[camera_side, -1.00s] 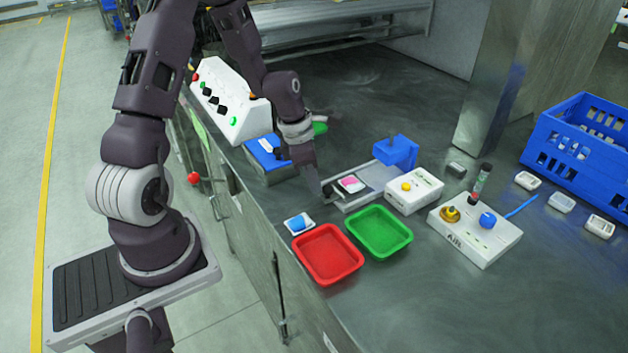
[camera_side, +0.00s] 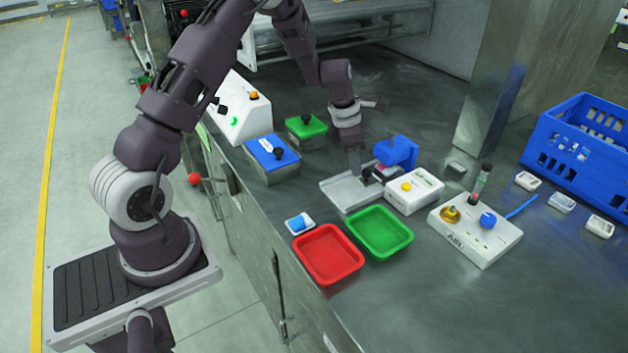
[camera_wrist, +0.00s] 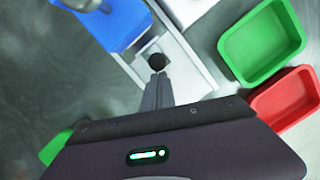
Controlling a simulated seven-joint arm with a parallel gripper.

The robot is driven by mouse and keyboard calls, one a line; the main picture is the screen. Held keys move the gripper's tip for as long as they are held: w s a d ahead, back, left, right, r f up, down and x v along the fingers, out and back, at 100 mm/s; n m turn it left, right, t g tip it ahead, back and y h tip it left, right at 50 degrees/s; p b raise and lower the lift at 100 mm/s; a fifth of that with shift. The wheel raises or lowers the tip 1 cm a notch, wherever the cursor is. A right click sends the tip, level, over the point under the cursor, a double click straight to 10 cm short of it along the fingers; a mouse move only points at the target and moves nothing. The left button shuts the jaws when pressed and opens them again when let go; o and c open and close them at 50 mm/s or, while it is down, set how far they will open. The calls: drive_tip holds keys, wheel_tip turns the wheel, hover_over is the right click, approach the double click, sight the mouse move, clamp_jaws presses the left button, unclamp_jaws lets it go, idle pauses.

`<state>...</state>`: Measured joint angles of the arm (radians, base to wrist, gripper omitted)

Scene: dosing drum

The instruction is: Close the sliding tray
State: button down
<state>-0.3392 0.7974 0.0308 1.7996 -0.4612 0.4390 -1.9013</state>
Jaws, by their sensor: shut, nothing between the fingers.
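The sliding tray (camera_side: 371,176) is a small carriage with a black knob on a flat metal base (camera_side: 343,194). It sits at the base's right end, against the blue housing (camera_side: 398,150), with only a bit of pink visible there. The black knob (camera_wrist: 157,62) shows in the wrist view beside the blue housing (camera_wrist: 112,22). My gripper (camera_side: 356,176) is shut and empty, low over the base on the left side of the knob. In the wrist view my fingertips (camera_wrist: 157,77) meet the knob's edge; I cannot tell whether they touch.
A white box with a yellow button (camera_side: 414,190) stands right of the base. Green (camera_side: 379,233) and red (camera_side: 328,255) trays lie in front. Blue-lidded (camera_side: 270,152) and green-lidded (camera_side: 306,127) boxes stand behind to the left.

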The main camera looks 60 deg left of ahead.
drive_tip(key=shift+w+d+r, duration=0.1)
drive_tip(key=shift+w+r, duration=0.05)
drive_tip(key=shift+w, duration=0.25)
drive_tip(key=s, duration=0.1)
drive_tip(key=s+a+r, duration=0.1)
drive_tip(key=s, duration=0.1)
drive_tip(key=s+a, duration=0.1)
drive_tip(key=shift+s+a+r, duration=0.1)
drive_tip(key=shift+s+r, duration=0.05)
drive_tip(key=shift+r, duration=0.15)
drive_tip(key=d+v, duration=0.1)
drive_tip(key=v, duration=0.8)
drive_tip(key=s+d+r+m+t, duration=0.1)
drive_tip(key=s+d+r+m, duration=0.65)
drive_tip(key=r+m, duration=0.2)
drive_tip(key=s+d+r+m+t, duration=0.1)
drive_tip(key=s+d+m, duration=0.2)
drive_tip(key=s+m, duration=0.6)
drive_tip(key=s+d+r+m+t+y, duration=0.1)
drive_tip(key=s+d+m, duration=0.3)
drive_tip(key=s+m, duration=0.5)
drive_tip(key=r+m, duration=0.1)
drive_tip(key=m, duration=0.2)
drive_tip(key=shift+s+d+r, duration=0.25)
drive_tip(key=shift+s+d, duration=0.05)
